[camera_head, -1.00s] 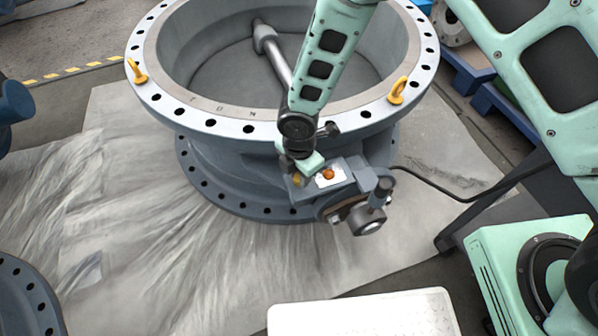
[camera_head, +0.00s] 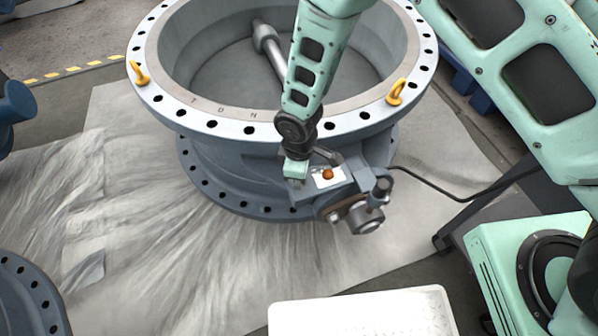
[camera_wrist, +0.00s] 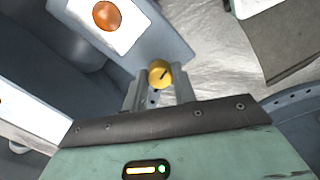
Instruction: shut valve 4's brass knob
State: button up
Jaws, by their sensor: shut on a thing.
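The brass knob (camera_wrist: 159,73) shows in the wrist view as a small round brass disc with a dark slot line across its face. My gripper (camera_wrist: 160,92) has its two fingers on either side of the knob and is shut on it. In the head view my gripper (camera_head: 296,172) points down at the left end of the actuator box (camera_head: 350,183) on the valve's near side; the knob is hidden there behind the gripper. An orange-red round button (camera_head: 328,174) on a white plate sits just right of my gripper; the button also shows in the wrist view (camera_wrist: 106,15).
The large grey flanged valve (camera_head: 250,128) stands behind the box, with yellow lifting eyes on its rim. A black cable (camera_head: 440,194) runs right from the box. Crumpled grey sheeting covers the floor.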

jog(key=shift+m, duration=1.1)
jog(key=shift+a, duration=0.1)
jog(key=o, duration=1)
notch_tip(320, 180, up, 17)
jog(key=p, duration=0.3)
jog(key=shift+r, duration=0.2)
